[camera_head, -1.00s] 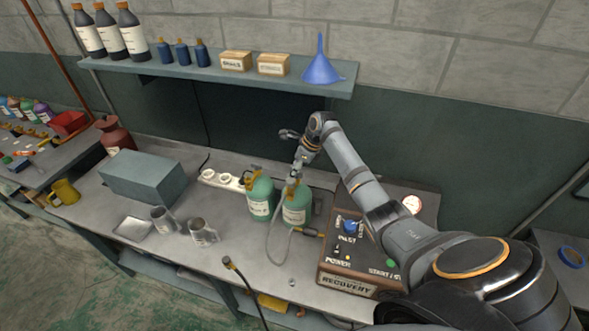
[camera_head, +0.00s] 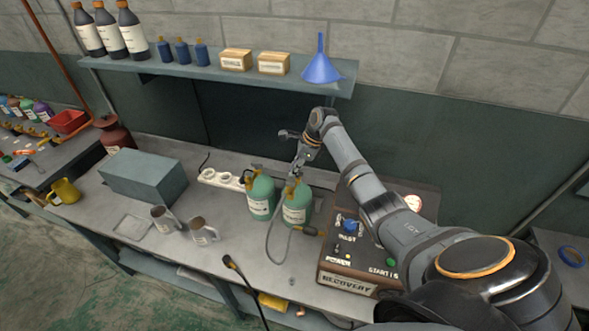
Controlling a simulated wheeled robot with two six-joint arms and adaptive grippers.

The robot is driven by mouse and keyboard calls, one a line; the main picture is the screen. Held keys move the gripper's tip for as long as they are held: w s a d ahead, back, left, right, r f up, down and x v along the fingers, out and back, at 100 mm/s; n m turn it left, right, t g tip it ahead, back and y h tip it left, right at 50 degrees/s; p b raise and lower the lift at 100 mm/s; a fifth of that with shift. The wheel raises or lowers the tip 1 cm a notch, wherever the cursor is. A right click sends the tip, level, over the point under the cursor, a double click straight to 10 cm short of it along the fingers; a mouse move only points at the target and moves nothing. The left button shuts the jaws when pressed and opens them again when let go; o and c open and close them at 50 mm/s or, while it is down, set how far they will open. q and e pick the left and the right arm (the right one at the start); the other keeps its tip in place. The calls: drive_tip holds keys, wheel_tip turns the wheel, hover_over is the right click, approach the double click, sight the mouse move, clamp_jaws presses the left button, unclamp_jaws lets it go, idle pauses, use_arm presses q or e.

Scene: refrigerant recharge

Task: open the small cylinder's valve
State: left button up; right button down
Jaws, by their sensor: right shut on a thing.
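Two green cylinders with pale labels stand side by side on the workbench, the left cylinder (camera_head: 261,200) and the right cylinder (camera_head: 297,206). I cannot tell for sure which is the small one. My right gripper (camera_head: 294,180) is at the top of the right cylinder, shut on its valve (camera_head: 291,189), which the fingers partly hide. The left cylinder's brass valve top (camera_head: 256,170) shows just left of it. A grey hose (camera_head: 270,238) runs down in front of the cylinders. My left gripper is not in view.
The recovery machine (camera_head: 347,284) stands right of the cylinders under my right arm. A shelf (camera_head: 215,77) with bottles and a blue funnel (camera_head: 321,67) hangs above.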

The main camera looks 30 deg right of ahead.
drive_tip(key=n+g, duration=0.1)
drive_tip(key=n, duration=0.3)
drive_tip(key=shift+s+a+n+g+y, duration=0.1)
drive_tip(key=shift+n+g+y, duration=0.2)
drive_tip(key=shift+g, duration=0.1)
drive_tip(key=n+g+b, duration=0.1)
drive_tip(key=n, duration=0.1)
drive_tip(key=shift+s+n, duration=0.1)
drive_tip(key=shift+n, duration=0.2)
drive_tip(key=n+g+b, duration=0.1)
drive_tip(key=n+b, duration=0.2)
drive_tip(key=shift+s+f, duration=0.1)
drive_tip(key=shift+f, duration=0.05)
drive_tip(key=shift+s+n+g+b, duration=0.1)
drive_tip(key=shift+n+g+b, duration=0.4)
drive_tip(key=shift+n+b, duration=0.7)
drive_tip(key=shift+r, duration=0.2)
drive_tip(key=c, duration=1.4)
unclamp_jaws()
